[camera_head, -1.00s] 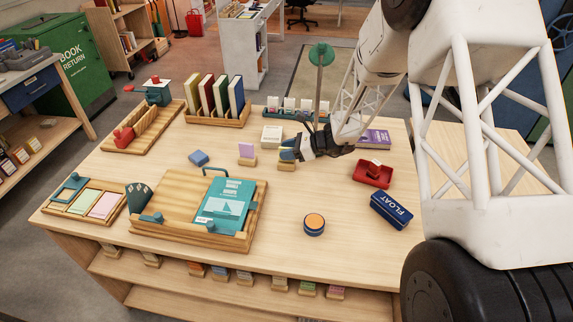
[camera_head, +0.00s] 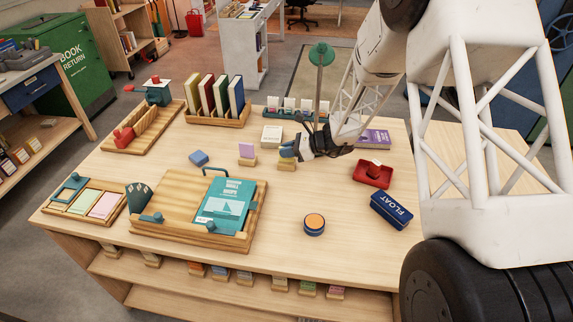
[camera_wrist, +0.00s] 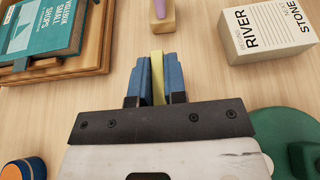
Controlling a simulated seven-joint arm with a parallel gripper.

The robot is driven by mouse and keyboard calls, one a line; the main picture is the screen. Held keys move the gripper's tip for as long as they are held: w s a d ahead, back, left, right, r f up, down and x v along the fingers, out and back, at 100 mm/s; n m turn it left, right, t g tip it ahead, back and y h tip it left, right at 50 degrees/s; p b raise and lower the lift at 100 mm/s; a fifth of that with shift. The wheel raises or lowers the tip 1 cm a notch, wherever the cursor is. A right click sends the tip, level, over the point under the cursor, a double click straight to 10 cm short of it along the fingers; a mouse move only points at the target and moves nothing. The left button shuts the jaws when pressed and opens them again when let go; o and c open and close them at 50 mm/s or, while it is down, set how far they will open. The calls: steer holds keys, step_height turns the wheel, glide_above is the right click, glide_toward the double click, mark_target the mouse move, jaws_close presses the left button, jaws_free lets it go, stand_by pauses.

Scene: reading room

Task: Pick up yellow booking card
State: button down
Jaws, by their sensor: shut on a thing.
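The yellow booking card (camera_wrist: 158,76) stands on edge between the two blue finger pads of my gripper (camera_wrist: 157,80) in the wrist view. The pads close on it from both sides. In the head view my gripper (camera_head: 289,151) is over the table, with a small wooden block (camera_head: 285,163) under its fingertips. The card is mostly hidden by the fingers there. I cannot tell whether the card is clear of the block.
A purple card in a wooden block (camera_head: 247,155) stands just left of my gripper. A cream book box (camera_head: 272,135) lies behind it, and a red tray (camera_head: 373,174) sits to the right. The wooden tray with a teal book (camera_head: 225,205) is front left.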

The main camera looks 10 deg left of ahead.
steer(key=shift+r, duration=0.1)
stand_by(0.3)
steer(key=shift+r, duration=0.65)
step_height(320, 180, up, 2)
steer(key=s+d, duration=0.3)
steer(key=s, duration=0.4)
steer(key=s+d+r, duration=0.1)
steer(key=s+d, duration=0.2)
steer(key=s, duration=0.4)
steer(key=shift+s+d+r, duration=0.15)
steer(key=shift+s+r, duration=0.1)
steer(key=shift+s, duration=0.1)
steer(key=shift+w, duration=0.1)
